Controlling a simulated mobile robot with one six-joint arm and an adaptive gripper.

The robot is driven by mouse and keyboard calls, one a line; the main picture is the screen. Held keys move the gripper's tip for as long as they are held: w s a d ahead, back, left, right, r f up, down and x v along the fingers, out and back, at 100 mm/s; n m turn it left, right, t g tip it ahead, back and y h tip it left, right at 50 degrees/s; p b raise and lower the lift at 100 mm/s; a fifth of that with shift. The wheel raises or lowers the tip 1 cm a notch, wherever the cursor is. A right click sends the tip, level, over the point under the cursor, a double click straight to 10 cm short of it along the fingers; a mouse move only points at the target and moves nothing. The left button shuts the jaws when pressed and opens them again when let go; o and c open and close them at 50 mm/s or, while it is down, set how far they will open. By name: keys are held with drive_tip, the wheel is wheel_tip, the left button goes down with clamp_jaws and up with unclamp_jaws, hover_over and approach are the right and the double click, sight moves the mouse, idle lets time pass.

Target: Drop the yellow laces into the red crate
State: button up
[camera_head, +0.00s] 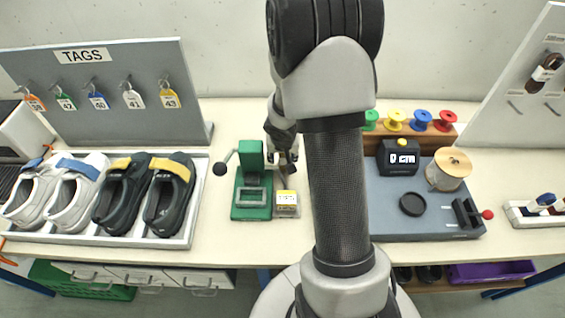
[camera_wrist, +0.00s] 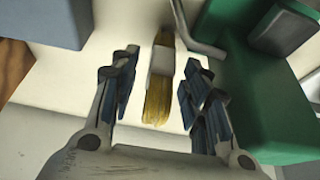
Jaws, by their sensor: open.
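The yellow laces (camera_wrist: 158,100) are a narrow bundle with a white band around the middle. In the wrist view they lie on the pale table between my fingers, with a gap on each side. My gripper (camera_wrist: 160,68) is open around them and holds nothing. In the head view my gripper (camera_head: 283,160) is low over the table, just right of the green press, partly covered by my arm. No red crate shows in either view.
The green press (camera_head: 252,190) with its lever stands close beside my gripper; it also shows in the wrist view (camera_wrist: 240,80). A shoe tray (camera_head: 190,238) is left, a grey work board (camera_head: 385,220) right. Green (camera_head: 75,278) and purple (camera_head: 490,271) crates are below.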

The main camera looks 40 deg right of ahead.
drive_tip(key=x, duration=0.2)
drive_tip(key=shift+w+d+f+b, duration=0.1)
drive_tip(key=shift+f+b, duration=0.1)
drive_tip(key=shift+b, duration=0.2)
clamp_jaws()
drive_tip(key=shift+r, duration=0.15)
wheel_tip(320, 180, up, 20)
drive_tip(key=p, duration=1.7)
